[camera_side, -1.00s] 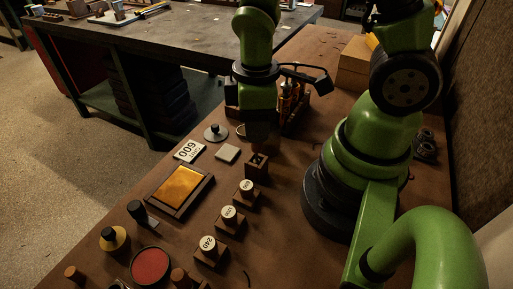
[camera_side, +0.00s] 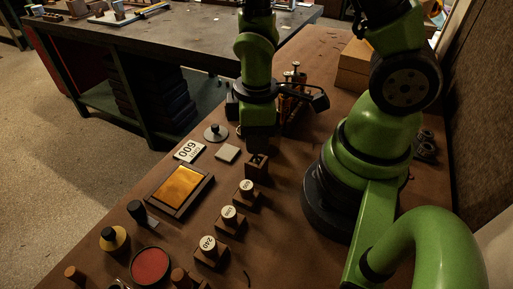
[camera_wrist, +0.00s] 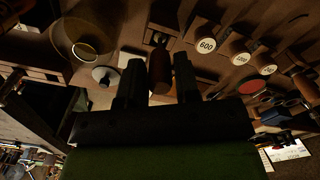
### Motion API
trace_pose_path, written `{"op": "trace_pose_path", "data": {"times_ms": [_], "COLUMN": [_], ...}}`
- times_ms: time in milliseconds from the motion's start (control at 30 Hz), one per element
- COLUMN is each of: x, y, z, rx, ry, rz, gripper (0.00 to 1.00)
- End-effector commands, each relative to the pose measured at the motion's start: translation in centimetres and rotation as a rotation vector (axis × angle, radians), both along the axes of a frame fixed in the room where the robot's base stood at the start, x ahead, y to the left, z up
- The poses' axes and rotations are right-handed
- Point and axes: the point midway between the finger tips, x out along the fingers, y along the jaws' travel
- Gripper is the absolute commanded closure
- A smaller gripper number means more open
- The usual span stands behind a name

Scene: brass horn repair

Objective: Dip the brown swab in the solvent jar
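My gripper (camera_side: 262,148) points down just behind a small wooden block (camera_side: 257,170) with a dark recessed top; the block's hole also shows in the wrist view (camera_wrist: 158,38). In the wrist view the two dark fingers (camera_wrist: 158,85) are close on either side of a brown rounded piece (camera_wrist: 159,68), which looks like the brown swab held between them. Its lower end is hidden in the side view. A round yellowish glass-like vessel (camera_wrist: 88,38), possibly the solvent jar, lies to the left of the fingers in the wrist view.
A grey knobbed disc (camera_side: 215,133), a 600 card (camera_side: 189,151) and a grey square pad (camera_side: 227,153) lie nearby. Numbered stamp-like blocks (camera_side: 229,214), a framed gold plate (camera_side: 178,187) and a red disc (camera_side: 150,265) are nearer the camera. A rack (camera_side: 297,95) stands behind.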

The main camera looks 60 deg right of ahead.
Motion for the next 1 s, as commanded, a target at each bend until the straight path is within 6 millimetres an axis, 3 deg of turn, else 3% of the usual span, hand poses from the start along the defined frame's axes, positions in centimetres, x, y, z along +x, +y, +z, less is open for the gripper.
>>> {"op": "trace_pose_path", "data": {"times_ms": [33,100,133,367,1000], "x": [0.0,0.0,0.0,0.0,0.1], "y": [0.0,0.0,0.0,0.0,0.0], "z": [0.0,0.0,0.0,0.2,4.1], "rx": [0.000,0.000,0.000,0.001,0.001], "ry": [0.000,0.000,0.000,-0.001,-0.003], "rz": [0.000,0.000,0.000,0.000,0.000], "gripper": [0.82,0.98,1.00,1.00,1.00]}}
